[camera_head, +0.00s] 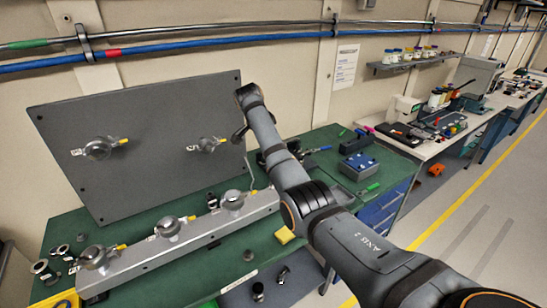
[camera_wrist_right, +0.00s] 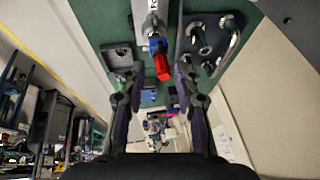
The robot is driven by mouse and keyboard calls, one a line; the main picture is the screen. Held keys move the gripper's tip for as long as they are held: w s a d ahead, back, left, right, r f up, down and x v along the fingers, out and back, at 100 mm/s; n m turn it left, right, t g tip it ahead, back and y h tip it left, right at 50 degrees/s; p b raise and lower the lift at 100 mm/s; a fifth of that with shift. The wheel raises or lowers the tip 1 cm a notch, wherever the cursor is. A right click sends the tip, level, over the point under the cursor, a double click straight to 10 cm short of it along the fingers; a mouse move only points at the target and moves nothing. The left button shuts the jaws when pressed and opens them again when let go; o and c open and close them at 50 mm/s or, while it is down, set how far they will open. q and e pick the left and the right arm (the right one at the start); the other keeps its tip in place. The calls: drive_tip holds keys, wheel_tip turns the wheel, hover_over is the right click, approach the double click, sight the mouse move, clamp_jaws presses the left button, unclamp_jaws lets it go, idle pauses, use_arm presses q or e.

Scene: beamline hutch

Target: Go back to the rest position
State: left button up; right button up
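My right arm comes in from the lower right in the head view and reaches over the green bench (camera_head: 330,150) toward the upright grey panel (camera_head: 150,125). The right gripper is mostly hidden behind the arm there. In the right wrist view the right gripper (camera_wrist_right: 159,80) has its two fingers well apart, with nothing clearly held between them. A part with a blue and a red section (camera_wrist_right: 161,66) shows in the gap; I cannot tell its distance from the fingers. My left gripper is not in view.
A blue-topped box (camera_head: 358,166) stands on the bench right of the arm. Floor (camera_head: 470,215) is open at right.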

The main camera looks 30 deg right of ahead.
drive_tip(key=v, duration=0.2)
drive_tip(key=shift+a+r, duration=0.15)
drive_tip(key=shift+r, duration=0.15)
